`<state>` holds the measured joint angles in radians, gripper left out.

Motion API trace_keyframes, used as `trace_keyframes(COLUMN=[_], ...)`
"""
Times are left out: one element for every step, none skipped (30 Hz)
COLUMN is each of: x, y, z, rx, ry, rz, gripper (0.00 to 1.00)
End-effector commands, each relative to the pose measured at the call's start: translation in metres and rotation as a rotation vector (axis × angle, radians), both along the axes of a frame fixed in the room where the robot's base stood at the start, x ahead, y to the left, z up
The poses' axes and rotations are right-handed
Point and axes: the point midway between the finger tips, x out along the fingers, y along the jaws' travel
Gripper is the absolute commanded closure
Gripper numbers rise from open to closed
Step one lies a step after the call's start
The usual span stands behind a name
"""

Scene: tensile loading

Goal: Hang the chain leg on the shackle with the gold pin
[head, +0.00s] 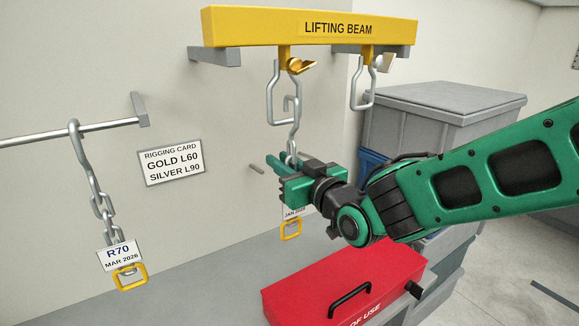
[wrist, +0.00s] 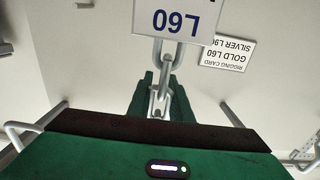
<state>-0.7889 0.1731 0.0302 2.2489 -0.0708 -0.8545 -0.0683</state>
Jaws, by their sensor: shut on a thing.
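The shackle with the gold pin (head: 271,95) hangs from the left of the lifting beam. My gripper (head: 285,172) is shut on a chain leg just below this shackle. The leg's grey hook (head: 297,120) stands upright above the jaws. Its tip overlaps the shackle's lower loop in the head view; I cannot tell whether it is seated on it. Below the jaws hang a tag (head: 293,212), partly hidden by the gripper, and a yellow end link (head: 290,230). The wrist view shows the tag (wrist: 178,20) upside down, reading L60, and chain links (wrist: 167,65) between the fingers.
The silver-pin shackle (head: 355,92) hangs right on the yellow lifting beam (head: 250,30). A chain leg tagged R70 (head: 118,254) hangs on a wall rail at left. The rigging card (head: 172,162) reads GOLD L60, SILVER L90. A red box (head: 310,290) and grey bin (head: 440,110) stand below and right.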

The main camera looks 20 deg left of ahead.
Motion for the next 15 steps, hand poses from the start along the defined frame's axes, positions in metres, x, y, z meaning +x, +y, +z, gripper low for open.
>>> trace_keyframes(x=[0.002,0.003,0.005,0.006,0.007,0.009,0.01,0.011,0.013,0.014,0.015,0.016,0.016,0.015,0.015], y=[0.003,0.005,0.006,0.008,0.009,0.011,0.012,0.014,0.015,0.017,0.018,0.018,0.018,0.018,0.018], z=[0.002,0.002,0.002,0.002,0.002,0.002,0.002,0.002,0.002,0.002,0.002,0.0,-0.003,-0.005,-0.007], rx=[0.004,0.004,0.004,0.003,0.003,0.003,0.003,0.003,0.003,0.003,0.003,0.002,0.001,0.002,0.002], ry=[-0.003,-0.003,-0.003,-0.003,-0.003,-0.003,-0.003,-0.003,-0.003,-0.003,-0.003,-0.001,-0.001,-0.001,-0.002], rz=[0.001,0.001,0.001,0.001,0.001,0.001,0.001,0.0,0.0,0.0,0.0,0.0,0.0,0.0,0.0], gripper=[1.0,1.0,1.0,1.0,1.0,1.0,1.0,1.0,1.0,1.0,1.0,1.0,1.0,1.0,1.0])
